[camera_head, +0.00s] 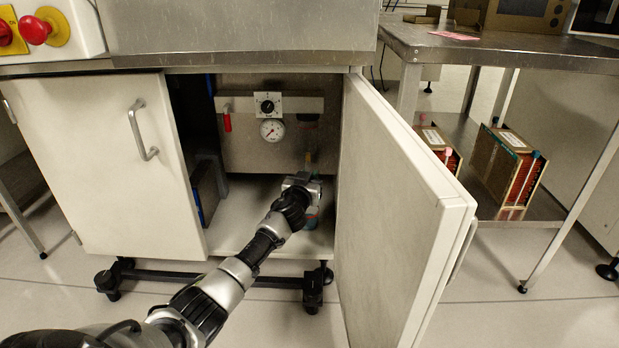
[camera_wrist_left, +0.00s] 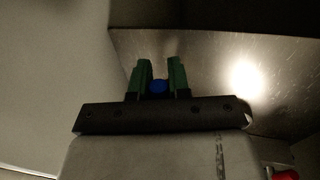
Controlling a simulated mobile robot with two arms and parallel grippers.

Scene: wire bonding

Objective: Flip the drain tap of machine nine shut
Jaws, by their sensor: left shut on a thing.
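My left gripper (camera_head: 303,184) reaches into the open cabinet under the machine, low at the right side near the back panel. In the head view the tap cannot be made out clearly behind my wrist. My right gripper is not in view.
A red-handled lever (camera_head: 227,119), a black knob (camera_head: 267,105) and a gauge (camera_head: 272,130) sit on the back panel. The open right door (camera_head: 400,200) stands close to my arm. The left door (camera_head: 105,165) flanks the opening. A side table (camera_head: 500,52) stands right.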

